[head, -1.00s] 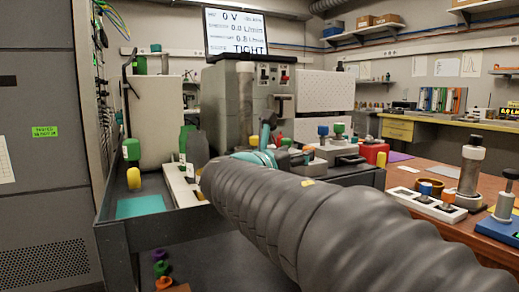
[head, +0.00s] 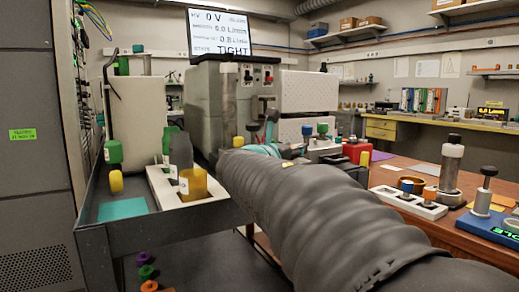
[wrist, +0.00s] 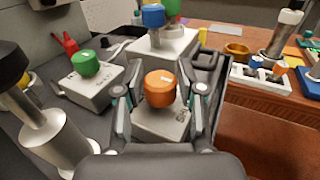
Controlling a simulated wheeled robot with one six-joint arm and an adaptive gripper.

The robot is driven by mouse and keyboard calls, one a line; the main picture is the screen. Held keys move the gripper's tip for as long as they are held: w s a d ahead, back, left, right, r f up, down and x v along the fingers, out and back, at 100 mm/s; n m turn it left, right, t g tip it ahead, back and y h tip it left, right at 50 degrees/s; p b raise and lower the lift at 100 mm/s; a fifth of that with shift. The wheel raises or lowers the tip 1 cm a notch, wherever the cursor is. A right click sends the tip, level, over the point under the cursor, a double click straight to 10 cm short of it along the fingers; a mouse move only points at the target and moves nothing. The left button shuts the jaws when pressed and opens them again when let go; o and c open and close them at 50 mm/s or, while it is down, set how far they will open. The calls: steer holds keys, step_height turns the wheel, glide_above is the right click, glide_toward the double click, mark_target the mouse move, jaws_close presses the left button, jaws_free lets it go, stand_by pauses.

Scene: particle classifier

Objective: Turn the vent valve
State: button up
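In the wrist view an orange knob (wrist: 160,88) stands upright on a small grey valve block (wrist: 160,121). My gripper (wrist: 160,98) has one finger on each side of it, with a visible gap between each finger and the knob. It is open. A green knob (wrist: 85,63) on a similar labelled block is to the left, and a blue knob (wrist: 153,16) on a white block is behind. The labels are too small to read, so I cannot tell which is the vent valve. In the head view my gripper (head: 262,148) is mostly hidden behind my arm.
A bare metal post (wrist: 58,140) with a black top stands close on the left in the wrist view. The head view shows a monitor (head: 222,33) reading 0 V and TIGHT, a dark cart (head: 150,222) with bottles, and a white socket strip (head: 408,202) on the wooden table at right.

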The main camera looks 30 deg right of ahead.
jaws_close()
steer(key=shift+n+t+y, duration=0.3)
steer(key=shift+t, duration=0.1)
steer(key=shift+s+d+f+n+t+y+b, duration=0.1)
steer(key=shift+s+n+t+y+b, duration=0.05)
steer(key=shift+n+t+y+b, duration=1.05)
steer(key=n+t+y+b, duration=0.2)
steer(key=n+t+y, duration=0.1)
steer(key=y, duration=0.1)
steer(key=shift+d+f+n+t, duration=0.1)
steer(key=shift+n+t, duration=0.2)
steer(key=shift+t, duration=0.1)
steer(key=y, duration=0.1)
steer(key=n+t+y, duration=0.1)
steer(key=shift+r+n+y, duration=0.25)
steer(key=shift+n+y, duration=0.05)
steer(key=n+y, duration=0.2)
steer(key=y, duration=0.1)
steer(key=n+t+y, duration=0.1)
steer(key=n+y, duration=0.1)
steer(key=y, duration=0.2)
steer(key=shift+n, duration=0.4)
steer(key=shift+n+g+y, duration=0.5)
steer(key=shift+n+y, duration=0.75)
steer(key=shift+y, duration=0.75)
steer(key=shift+n+g+y, duration=0.5)
steer(key=shift+n+y, duration=0.75)
steer(key=shift+y, duration=0.75)
